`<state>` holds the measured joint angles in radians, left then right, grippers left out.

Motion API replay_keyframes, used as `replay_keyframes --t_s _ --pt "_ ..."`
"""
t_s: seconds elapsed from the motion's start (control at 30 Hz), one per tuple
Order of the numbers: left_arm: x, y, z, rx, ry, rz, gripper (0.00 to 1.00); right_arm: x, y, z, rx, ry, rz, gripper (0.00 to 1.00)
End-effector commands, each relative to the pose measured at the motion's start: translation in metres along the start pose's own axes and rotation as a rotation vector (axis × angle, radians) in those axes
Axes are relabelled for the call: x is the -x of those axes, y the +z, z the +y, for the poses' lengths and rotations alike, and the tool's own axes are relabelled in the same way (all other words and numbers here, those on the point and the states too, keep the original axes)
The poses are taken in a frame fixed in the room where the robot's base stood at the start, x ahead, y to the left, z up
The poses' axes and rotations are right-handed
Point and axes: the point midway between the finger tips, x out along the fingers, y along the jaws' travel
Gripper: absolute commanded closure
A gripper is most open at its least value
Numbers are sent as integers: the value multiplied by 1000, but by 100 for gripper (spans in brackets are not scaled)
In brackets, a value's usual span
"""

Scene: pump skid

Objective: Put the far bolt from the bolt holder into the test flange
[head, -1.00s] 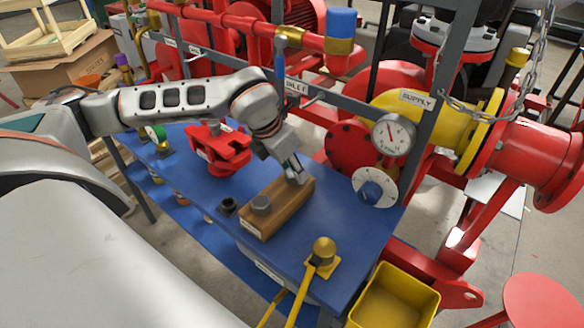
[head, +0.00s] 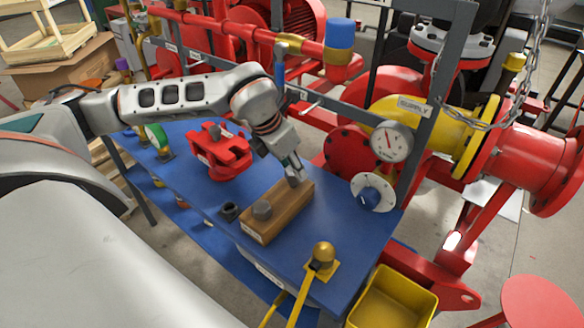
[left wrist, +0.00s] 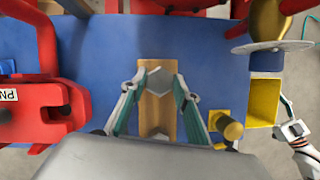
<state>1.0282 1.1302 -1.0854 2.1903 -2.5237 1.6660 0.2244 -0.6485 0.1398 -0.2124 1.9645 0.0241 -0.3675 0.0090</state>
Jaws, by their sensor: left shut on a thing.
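The bolt holder (head: 283,212) is a wooden block on the blue bench. A grey bolt (head: 262,210) stands in its near end. The far bolt (head: 293,181) is at its other end, and its grey hex head (left wrist: 159,80) shows in the left wrist view. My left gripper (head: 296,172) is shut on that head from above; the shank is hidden. A red slotted fixture (head: 220,152) stands left of the holder, its label partly reading "PN" in the wrist view. I cannot tell for sure if it is the test flange. My right gripper (left wrist: 290,120) shows partly at the wrist view's right edge.
A small black cup (head: 229,211) sits left of the holder. A brass-knobbed yellow fitting (head: 322,257) is at the bench's near edge, with a yellow bin (head: 395,300) beyond. The bench between fixture and holder is clear.

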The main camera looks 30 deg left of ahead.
Motion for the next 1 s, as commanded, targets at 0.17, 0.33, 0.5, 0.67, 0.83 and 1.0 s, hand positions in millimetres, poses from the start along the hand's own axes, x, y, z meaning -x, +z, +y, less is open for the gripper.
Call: replay_keyframes --t_s 0.17,0.33,0.5,0.67,0.83,1.0 --pt "9 4 0 0 0 -2 92 3 -6 1 0 0 2 32" --pt "16 7 0 -1 1 -2 92 6 -10 1 0 0 2 32" --pt "24 10 0 -1 0 -3 92 8 -12 2 0 0 1 32" --pt "30 13 0 -1 0 -3 92 10 -14 2 0 0 -2 32" --pt "37 16 0 0 0 -2 92 12 -17 2 0 -1 -4 32" --pt "42 18 0 0 0 -1 92 14 -20 3 0 -1 -4 32"
